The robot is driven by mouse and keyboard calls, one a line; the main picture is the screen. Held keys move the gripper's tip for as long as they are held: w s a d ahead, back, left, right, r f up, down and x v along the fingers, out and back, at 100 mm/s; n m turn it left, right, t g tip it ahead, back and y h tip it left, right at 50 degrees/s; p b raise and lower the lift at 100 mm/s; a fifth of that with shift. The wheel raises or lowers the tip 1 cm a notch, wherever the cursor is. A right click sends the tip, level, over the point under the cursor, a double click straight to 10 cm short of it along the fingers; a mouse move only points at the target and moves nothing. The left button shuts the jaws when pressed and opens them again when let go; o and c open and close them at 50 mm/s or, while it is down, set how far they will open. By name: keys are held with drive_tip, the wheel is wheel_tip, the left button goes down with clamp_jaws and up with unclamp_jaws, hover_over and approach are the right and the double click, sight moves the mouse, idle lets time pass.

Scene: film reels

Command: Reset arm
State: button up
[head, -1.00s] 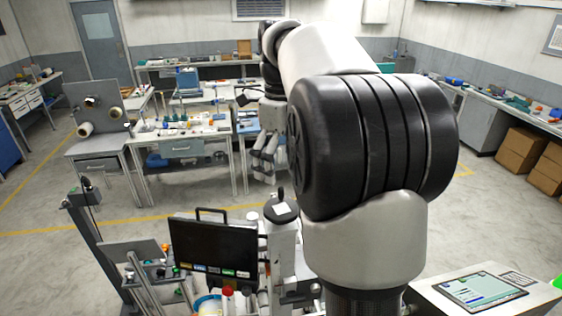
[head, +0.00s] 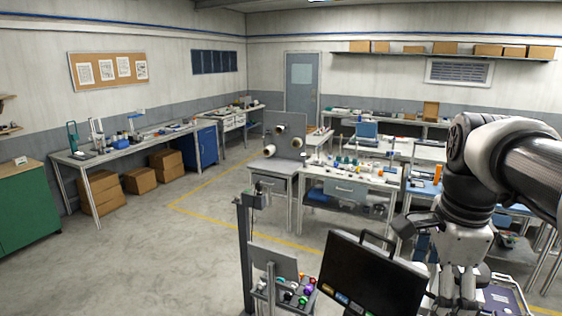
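My arm reaches in from the right edge in the head view and bends down to my gripper (head: 457,300), which points downward at the lower right. Its fingers show near the bottom edge, but the gap between them is too small and unclear to judge. I see nothing clearly held in it. Film reels (head: 269,150) are mounted on an upright grey panel (head: 287,121) at a small table, well away to the left of my gripper.
A workbench (head: 345,189) with many small items stands behind the arm. A dark monitor (head: 372,283) and a rack of colored parts (head: 290,293) are near the bottom. A green cabinet (head: 32,208) and cardboard boxes (head: 103,190) stand left. Open floor lies between.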

drive_tip(key=s+a+f+n+t+b, duration=0.1)
drive_tip(key=s+a+f+n+b, duration=0.2)
drive_tip(key=f+n+b, duration=0.3)
drive_tip(key=s+a+f+n+t+b, duration=0.1)
drive_tip(key=s+a+f+n+b, duration=0.3)
drive_tip(key=f, duration=1)
drive_tip(key=s+a+f+n+t+b, duration=0.1)
drive_tip(key=s+a+f+n+b, duration=0.2)
drive_tip(key=s+f+n+b, duration=0.4)
wheel_tip(320, 180, down, 3)
drive_tip(key=n+b, duration=0.1)
drive_tip(key=n, duration=0.2)
drive_tip(key=shift+a+y+b, duration=0.3)
drive_tip(key=shift+a+b, duration=0.05)
drive_tip(key=shift+a, duration=0.05)
